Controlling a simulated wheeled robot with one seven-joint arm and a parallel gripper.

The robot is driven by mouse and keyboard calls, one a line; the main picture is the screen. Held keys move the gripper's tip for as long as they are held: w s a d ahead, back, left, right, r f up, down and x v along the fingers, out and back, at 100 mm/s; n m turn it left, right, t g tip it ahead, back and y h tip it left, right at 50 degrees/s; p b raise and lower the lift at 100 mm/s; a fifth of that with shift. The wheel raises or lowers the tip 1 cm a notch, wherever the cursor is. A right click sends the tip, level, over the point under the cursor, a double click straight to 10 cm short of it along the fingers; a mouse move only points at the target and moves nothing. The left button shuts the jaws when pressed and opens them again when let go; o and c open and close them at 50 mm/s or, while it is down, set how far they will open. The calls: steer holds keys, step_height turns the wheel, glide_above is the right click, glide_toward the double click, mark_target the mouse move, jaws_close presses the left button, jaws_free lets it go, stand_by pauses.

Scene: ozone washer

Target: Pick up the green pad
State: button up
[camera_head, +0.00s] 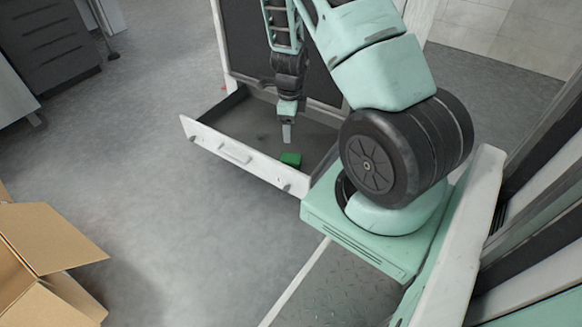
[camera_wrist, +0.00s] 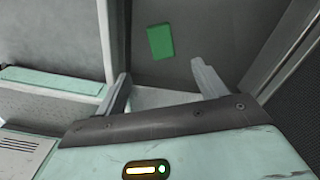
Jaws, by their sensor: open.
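The green pad (camera_head: 291,159) is a small green block lying on the dark floor of an open drawer (camera_head: 236,151), near the drawer's front wall. It also shows in the wrist view (camera_wrist: 160,41), beyond and between my fingertips. My gripper (camera_head: 287,133) points down into the drawer area, above and slightly behind the pad. In the wrist view my gripper (camera_wrist: 160,78) has its two fingers spread apart with nothing between them. The pad is apart from both fingers.
The drawer's white front wall with its handle (camera_head: 234,153) stands on the near side of the pad. An open cardboard box (camera_head: 45,240) sits at the lower left. A dark cabinet (camera_head: 45,40) stands at the upper left. The grey floor (camera_head: 160,130) between them is clear.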

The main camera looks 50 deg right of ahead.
steer(key=b, duration=0.6)
glide_toward(291, 157)
steer(key=f, duration=0.5)
steer(key=shift+a+f, duration=0.1)
steer(key=shift+a, duration=0.15)
steer(key=f+b, duration=0.4)
steer(key=f, duration=0.1)
steer(key=shift+d+f+b, duration=0.1)
steer(key=shift+d+b, duration=0.1)
steer(key=shift+b, duration=0.15)
steer(key=c, duration=1.1)
